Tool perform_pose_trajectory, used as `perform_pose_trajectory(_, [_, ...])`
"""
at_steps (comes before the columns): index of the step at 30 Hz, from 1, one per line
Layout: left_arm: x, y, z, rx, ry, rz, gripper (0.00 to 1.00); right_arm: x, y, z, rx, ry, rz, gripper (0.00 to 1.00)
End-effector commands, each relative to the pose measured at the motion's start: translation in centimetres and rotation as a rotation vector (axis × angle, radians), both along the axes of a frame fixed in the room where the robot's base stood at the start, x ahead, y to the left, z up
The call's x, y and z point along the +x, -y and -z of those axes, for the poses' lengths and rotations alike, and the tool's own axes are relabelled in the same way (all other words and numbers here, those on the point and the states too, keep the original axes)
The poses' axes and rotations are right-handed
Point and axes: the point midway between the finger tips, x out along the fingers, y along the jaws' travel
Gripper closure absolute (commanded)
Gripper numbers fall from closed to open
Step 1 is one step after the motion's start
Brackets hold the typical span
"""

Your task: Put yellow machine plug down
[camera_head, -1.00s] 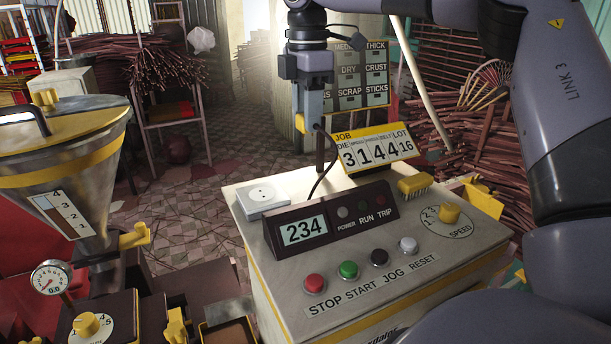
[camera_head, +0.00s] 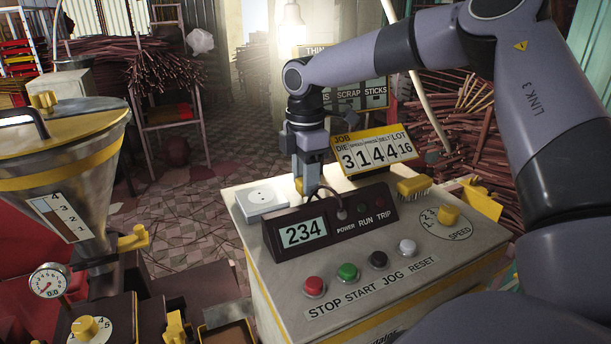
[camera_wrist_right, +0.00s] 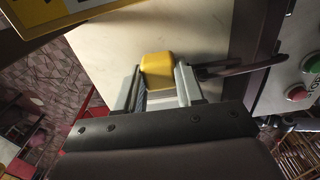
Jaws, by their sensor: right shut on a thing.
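My right gripper (camera_head: 305,185) is shut on the yellow machine plug (camera_wrist_right: 157,70). Only a sliver of the plug shows beside the fingers in the head view (camera_head: 299,187). The gripper points down, low over the back of the pale machine top (camera_head: 236,196), behind the dark display box. I cannot tell whether the plug touches the surface. A dark cord (camera_head: 326,188) curves beside the gripper towards the box. The white socket (camera_head: 262,198) sits just left of the gripper. My left gripper is not in view.
The dark display box (camera_head: 325,222) reading 234 stands in front of the gripper. Bare pale surface shows around the plug in the wrist view.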

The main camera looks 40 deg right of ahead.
Motion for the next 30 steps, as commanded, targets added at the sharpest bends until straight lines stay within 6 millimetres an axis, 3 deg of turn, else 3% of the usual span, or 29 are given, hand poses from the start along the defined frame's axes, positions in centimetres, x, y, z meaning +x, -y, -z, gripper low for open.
perform_pose_trajectory(14, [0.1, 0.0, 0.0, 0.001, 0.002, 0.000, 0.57, 0.0, 0.0, 1.1, 0.001, 0.000, 0.000, 1.00])
perform_pose_trajectory(15, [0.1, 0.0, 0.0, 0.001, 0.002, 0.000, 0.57, 0.0, 0.0, 1.1, 0.000, 0.000, 0.000, 0.53])
perform_pose_trajectory(17, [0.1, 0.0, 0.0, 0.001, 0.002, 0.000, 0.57, 0.0, 0.0, 1.1, 0.000, 0.000, 0.000, 0.37])
perform_pose_trajectory(26, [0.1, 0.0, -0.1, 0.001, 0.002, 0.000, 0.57, 0.0, 0.0, 1.0, 0.000, 0.001, 0.000, 0.37])
perform_pose_trajectory(30, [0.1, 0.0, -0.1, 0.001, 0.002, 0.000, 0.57, 0.1, 0.0, -0.2, -0.003, 0.004, -0.001, 0.37])
